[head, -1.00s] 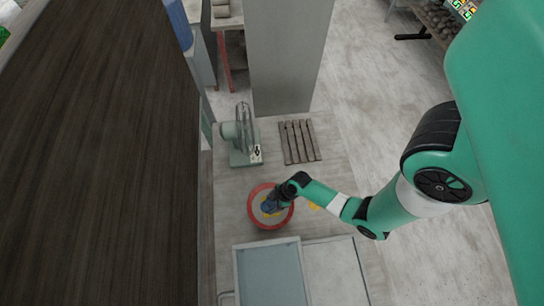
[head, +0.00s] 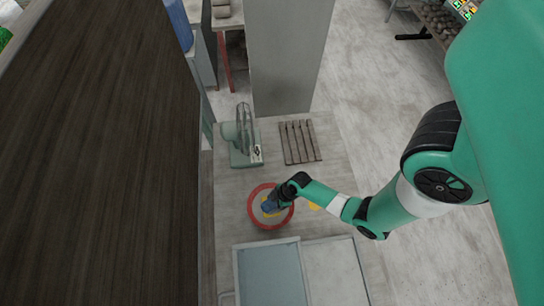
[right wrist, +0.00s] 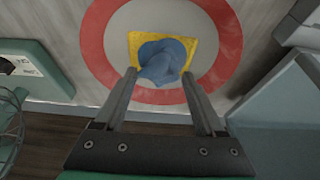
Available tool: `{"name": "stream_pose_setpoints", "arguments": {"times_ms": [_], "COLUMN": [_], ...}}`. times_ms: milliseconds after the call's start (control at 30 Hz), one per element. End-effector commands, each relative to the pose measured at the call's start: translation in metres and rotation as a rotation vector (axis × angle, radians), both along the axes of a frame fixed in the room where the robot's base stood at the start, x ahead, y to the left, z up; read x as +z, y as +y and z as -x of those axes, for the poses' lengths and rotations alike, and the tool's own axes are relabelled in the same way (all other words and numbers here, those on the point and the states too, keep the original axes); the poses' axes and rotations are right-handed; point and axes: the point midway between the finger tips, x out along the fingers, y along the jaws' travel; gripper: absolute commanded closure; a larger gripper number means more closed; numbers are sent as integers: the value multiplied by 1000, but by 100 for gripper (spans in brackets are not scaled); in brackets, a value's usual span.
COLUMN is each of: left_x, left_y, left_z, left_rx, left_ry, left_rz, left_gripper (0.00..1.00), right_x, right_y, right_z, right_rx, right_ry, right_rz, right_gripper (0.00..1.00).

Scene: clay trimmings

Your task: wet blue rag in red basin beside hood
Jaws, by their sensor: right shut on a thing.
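The red basin (head: 251,211) stands on the light worktop, with a red rim and a pale inside. The blue rag (head: 268,206) is bunched up over the basin's middle. In the right wrist view the rag (right wrist: 162,60) lies between my fingertips, above a yellow square (right wrist: 135,42) inside the red rim (right wrist: 95,40). My right gripper (right wrist: 160,76) is shut on the rag. I cannot tell whether the rag touches the basin's bottom. My left gripper is out of view. I cannot tell which thing is the hood.
A grey-green fan (head: 243,140) stands behind the basin, with a slatted wooden rack (head: 300,142) to its right. A grey tray (head: 270,275) sits in front. A small yellow thing (head: 314,206) is right of the basin. A dark wood panel (head: 100,150) fills the left.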

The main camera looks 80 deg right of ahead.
Motion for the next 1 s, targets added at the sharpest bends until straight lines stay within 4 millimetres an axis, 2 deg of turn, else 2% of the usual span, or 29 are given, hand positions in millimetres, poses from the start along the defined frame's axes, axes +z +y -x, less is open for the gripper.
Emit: {"name": "stream_pose_setpoints", "arguments": {"times_ms": [100,633,1000], "left_x": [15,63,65], "left_y": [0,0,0], "left_z": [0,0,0], "left_rx": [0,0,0], "left_ry": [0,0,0], "left_rz": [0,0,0], "left_gripper": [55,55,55], "right_x": [15,66,68], "right_y": [0,0,0], "right_z": [0,-1,-1], "right_rx": [0,0,0], "right_ry": [-1,-3,-3], "right_rz": [0,0,0], "right_gripper": [73,73,73]}}
